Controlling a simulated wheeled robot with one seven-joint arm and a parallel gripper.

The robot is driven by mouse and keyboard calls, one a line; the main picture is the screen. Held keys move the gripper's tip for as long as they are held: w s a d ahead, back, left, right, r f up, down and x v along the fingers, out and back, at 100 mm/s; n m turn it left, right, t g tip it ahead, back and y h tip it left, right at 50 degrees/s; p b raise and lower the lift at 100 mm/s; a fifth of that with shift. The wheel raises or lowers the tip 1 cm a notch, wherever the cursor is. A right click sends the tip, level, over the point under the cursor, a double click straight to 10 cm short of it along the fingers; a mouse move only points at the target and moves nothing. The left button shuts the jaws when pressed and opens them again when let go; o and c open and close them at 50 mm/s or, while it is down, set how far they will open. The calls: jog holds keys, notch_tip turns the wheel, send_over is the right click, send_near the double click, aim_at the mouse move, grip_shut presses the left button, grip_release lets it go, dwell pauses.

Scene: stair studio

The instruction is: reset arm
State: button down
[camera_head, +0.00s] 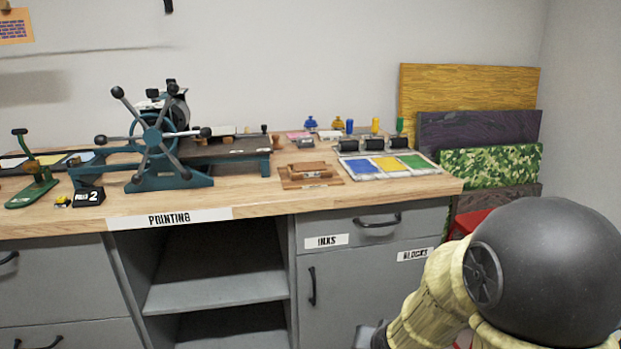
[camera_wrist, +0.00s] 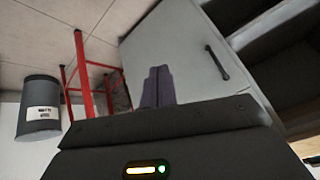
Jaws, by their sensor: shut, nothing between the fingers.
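My gripper (camera_wrist: 158,86) shows in the wrist view, with its two dark fingers together and nothing between them. It is in front of a grey cabinet door and touches nothing that I can see. In the head view my arm is folded at the lower right, and its end is mostly cut off or hidden at the bottom edge.
A wooden worktop (camera_head: 270,197) carries a printing press (camera_head: 155,145) and ink trays (camera_head: 388,166). Grey cabinets (camera_head: 375,290) stand below, with an open shelf (camera_head: 215,290). A red metal frame (camera_wrist: 83,75) and a labelled grey bin (camera_wrist: 40,108) stand beside the cabinet.

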jog(key=s+d+r+n+g, duration=0.2)
jog(key=s+r+n+g, duration=0.15)
jog(key=s, duration=0.55)
notch_tip(320, 180, up, 38)
jog(key=p, duration=3.8)
jog(key=shift+s+f+g+h+p, duration=0.25)
jog(key=shift+s+g+h+p, duration=0.05)
jog(key=shift+s+g+p, duration=0.15)
